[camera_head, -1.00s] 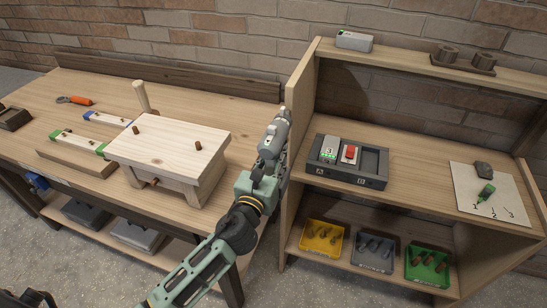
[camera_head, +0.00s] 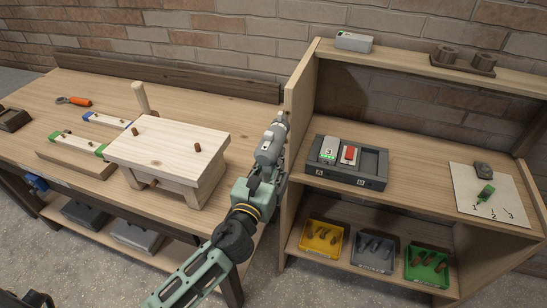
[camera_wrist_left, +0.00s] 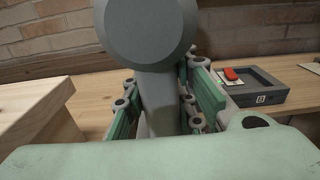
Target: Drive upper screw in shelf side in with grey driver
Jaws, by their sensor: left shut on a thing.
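The grey driver (camera_head: 270,146) is held by my left gripper (camera_head: 264,172), which is shut on its handle. The driver's nose points up and away, close to the left face of the shelf side (camera_head: 300,100). I cannot tell whether its tip touches the board. The upper screw is not clearly visible; the driver and arm cover that area. In the left wrist view the driver's round grey rear (camera_wrist_left: 150,28) fills the top, and its handle (camera_wrist_left: 158,105) stands between the green finger pads. My right gripper is not in view.
The workbench (camera_head: 235,100) with a small wooden stool (camera_head: 175,140) is at left. The shelf holds a charger dock (camera_head: 347,178), a white sheet (camera_head: 508,200) with a green-handled tool, and yellow (camera_head: 305,249), grey and green bins. A brick wall stands behind.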

